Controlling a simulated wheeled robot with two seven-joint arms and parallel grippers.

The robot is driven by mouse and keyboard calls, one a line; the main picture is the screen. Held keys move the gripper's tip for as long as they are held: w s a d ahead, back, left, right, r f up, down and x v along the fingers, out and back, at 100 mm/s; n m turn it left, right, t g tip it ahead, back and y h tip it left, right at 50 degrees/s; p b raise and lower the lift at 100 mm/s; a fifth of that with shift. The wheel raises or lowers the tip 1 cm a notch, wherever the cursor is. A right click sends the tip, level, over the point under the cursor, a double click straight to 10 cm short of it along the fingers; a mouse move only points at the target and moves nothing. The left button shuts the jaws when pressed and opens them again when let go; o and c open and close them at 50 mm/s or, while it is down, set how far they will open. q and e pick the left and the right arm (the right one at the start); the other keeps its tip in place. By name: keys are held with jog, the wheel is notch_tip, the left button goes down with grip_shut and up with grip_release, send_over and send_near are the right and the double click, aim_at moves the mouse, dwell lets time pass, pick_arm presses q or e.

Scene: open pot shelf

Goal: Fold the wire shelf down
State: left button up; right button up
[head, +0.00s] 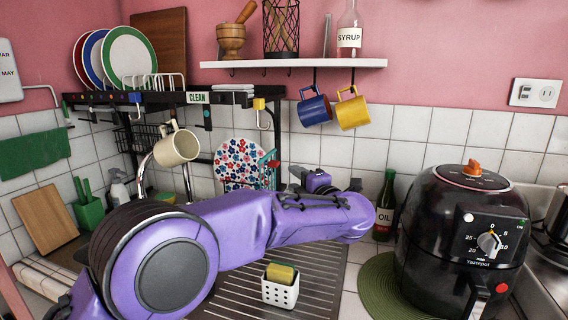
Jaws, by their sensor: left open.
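A black rack (150,99) stands against the tiled wall at the left, with plates and wire dividers on top. A dark wire shelf or basket (148,138) shows below its top bar, partly behind the hanging cream mug; I cannot tell clearly whether it is folded up or down. My left arm crosses the middle of the view and hides much of the rack's lower part. My left gripper (345,187) is beyond the forearm, open, in front of the tiles and right of the rack, apart from it. Its fingers are small and partly hidden. My right gripper is out of view.
A black air fryer (465,245) stands at the right on a green mat (376,284), with an oil bottle (384,207) behind it. A white sponge holder (280,290) stands on the drainboard. Blue (313,107) and yellow (352,111) mugs hang under a white shelf (300,64).

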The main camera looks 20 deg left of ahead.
aim_at(277, 166)
pick_arm(q)
jog(key=p+x, duration=0.1)
jog(key=x, duration=0.2)
jog(key=p+x, duration=0.1)
jog(key=x, duration=0.2)
jog(key=p+x, duration=0.1)
jog(key=x, duration=0.2)
jog(key=shift+s+a+r, duration=0.25)
jog(key=shift+a+r, duration=0.1)
jog(key=shift+w, duration=0.1)
grip_shut()
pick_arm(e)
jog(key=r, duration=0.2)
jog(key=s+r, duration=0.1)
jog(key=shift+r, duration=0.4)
